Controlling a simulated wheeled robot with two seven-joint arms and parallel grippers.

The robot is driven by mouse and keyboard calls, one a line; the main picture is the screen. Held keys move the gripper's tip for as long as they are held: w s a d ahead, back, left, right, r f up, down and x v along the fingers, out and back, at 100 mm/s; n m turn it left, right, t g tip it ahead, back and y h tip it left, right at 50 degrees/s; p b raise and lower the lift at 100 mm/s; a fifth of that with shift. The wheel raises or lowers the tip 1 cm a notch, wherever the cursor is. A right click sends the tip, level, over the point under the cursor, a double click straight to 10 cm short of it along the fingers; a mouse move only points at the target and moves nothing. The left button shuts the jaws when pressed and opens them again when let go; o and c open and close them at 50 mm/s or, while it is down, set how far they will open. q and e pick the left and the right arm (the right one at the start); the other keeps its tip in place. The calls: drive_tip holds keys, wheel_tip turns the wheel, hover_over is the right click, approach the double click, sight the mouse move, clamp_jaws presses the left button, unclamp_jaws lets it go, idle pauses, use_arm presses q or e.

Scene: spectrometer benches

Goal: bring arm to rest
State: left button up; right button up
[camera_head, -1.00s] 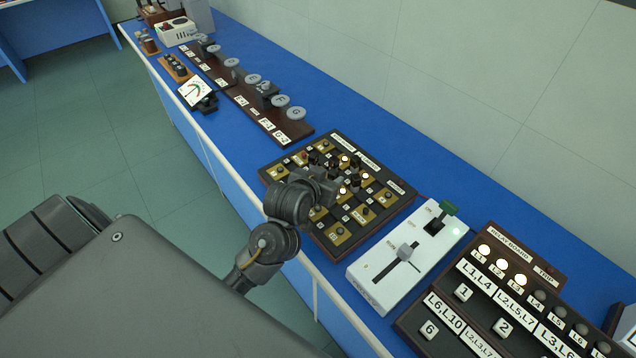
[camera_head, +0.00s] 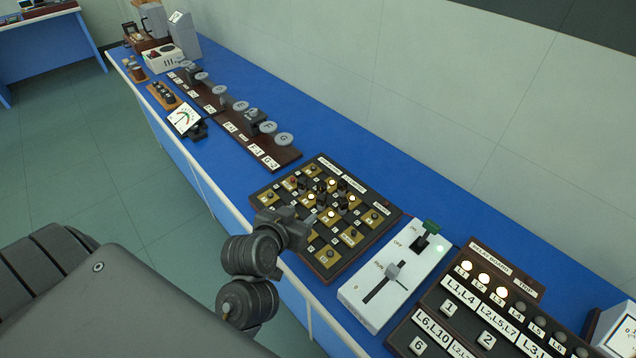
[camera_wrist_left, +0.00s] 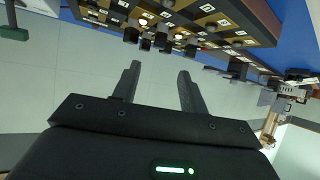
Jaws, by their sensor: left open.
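My left arm comes in from the lower left of the head view, and its gripper (camera_head: 312,219) is over the near left side of the dark plug board (camera_head: 322,262). In the left wrist view the two fingers (camera_wrist_left: 157,88) stand apart with nothing between them. The board's gold squares and dark plugs show beyond the fingertips there, apart from them. In the head view the fingertips are small and hard to make out against the board. My right gripper is not in view.
A white slider box (camera_head: 378,312) with a green-topped lever stands right of the board, then a relay board (camera_head: 463,322) with lit lamps. A rail of lettered discs (camera_head: 262,150) and a dial meter (camera_head: 184,119) lie further left. Blue bench (camera_head: 420,205) is bare along the wall.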

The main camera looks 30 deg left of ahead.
use_arm(q)
drive_tip(key=s+f+g, duration=0.1)
drive_tip(key=s+f, duration=0.1)
drive_tip(key=s+d+f+m+g, duration=0.1)
drive_tip(key=s+f, duration=0.2)
drive_tip(key=s+d+f+g+h, duration=0.1)
drive_tip(key=s+f+g, duration=0.1)
drive_tip(key=s, duration=0.1)
drive_tip(key=shift+s+f+m, duration=0.1)
drive_tip(key=shift+f+m, duration=0.2)
drive_tip(key=shift+f, duration=0.1)
drive_tip(key=s+f+m+g, duration=0.1)
drive_tip(key=s+f+g, duration=0.35)
drive_tip(key=s, duration=0.55)
wheel_tip(320, 180, down, 27)
drive_tip(key=g+b, duration=0.1)
drive_tip(key=s+a+f+g+b, duration=0.1)
drive_tip(key=s+a+f, duration=0.2)
drive_tip(key=s+f, duration=1.4)
drive_tip(key=shift+s+a+f, duration=0.15)
drive_tip(key=shift+s+f, duration=0.25)
